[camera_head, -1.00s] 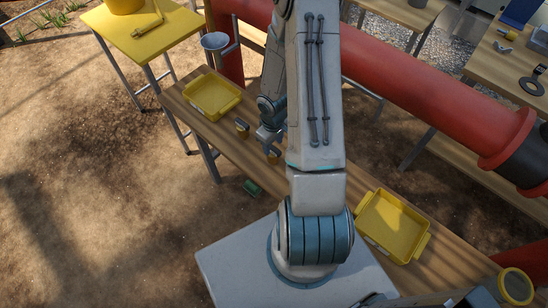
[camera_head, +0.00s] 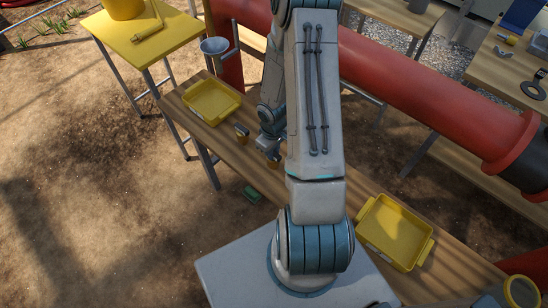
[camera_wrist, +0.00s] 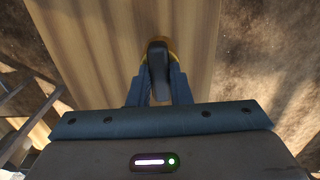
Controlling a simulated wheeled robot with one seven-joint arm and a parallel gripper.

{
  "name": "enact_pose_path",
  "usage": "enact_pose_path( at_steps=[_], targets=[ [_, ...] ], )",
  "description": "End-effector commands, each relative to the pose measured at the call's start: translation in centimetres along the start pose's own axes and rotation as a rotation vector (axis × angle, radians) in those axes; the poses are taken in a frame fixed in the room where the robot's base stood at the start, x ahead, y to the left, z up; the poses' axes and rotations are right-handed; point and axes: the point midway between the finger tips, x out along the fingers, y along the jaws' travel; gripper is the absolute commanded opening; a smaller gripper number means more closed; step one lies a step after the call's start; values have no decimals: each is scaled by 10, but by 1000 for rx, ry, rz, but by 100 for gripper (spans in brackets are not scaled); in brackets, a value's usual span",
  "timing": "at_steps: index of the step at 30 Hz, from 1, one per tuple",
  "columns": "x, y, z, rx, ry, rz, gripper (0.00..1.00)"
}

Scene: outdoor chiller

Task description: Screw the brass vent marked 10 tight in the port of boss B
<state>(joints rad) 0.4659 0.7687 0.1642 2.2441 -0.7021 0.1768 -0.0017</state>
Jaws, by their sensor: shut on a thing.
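My gripper (camera_wrist: 157,88) is shut on a dark grey piece (camera_wrist: 158,72) in the wrist view, with one finger on each side of it. A yellow-brass rim shows just beyond this piece. In the head view my gripper (camera_head: 270,147) is low over the wooden bench, at a small brownish boss (camera_head: 272,162). A second small boss (camera_head: 242,132) with a dark top stands to its left, apart from the gripper. No mark 10 or letter B can be read. The fingers and arm hide how the held piece sits in the port.
One yellow tray (camera_head: 212,100) lies on the bench's far left, another (camera_head: 396,232) at the right. A grey funnel-like cup (camera_head: 214,46) stands behind the left tray. A red pipe (camera_head: 430,88) runs behind the bench. A green object (camera_head: 251,193) lies on the ground.

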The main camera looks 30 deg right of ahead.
Motion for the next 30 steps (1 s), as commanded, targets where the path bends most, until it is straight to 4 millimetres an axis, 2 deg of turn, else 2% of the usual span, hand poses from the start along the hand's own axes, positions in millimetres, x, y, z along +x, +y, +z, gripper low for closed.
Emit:
enact_pose_path(
  at_steps=[3,18,26,27,29,30],
  targets=[
    [-16,0,0,0,1,1,0],
    [-65,0,0,0,0,1,0],
    [-66,0,0,1,0,0,0],
    [-66,0,0,1,0,0,15],
    [-65,0,0,1,0,0,0],
    [-65,0,0,1,0,0,0]
  ],
)
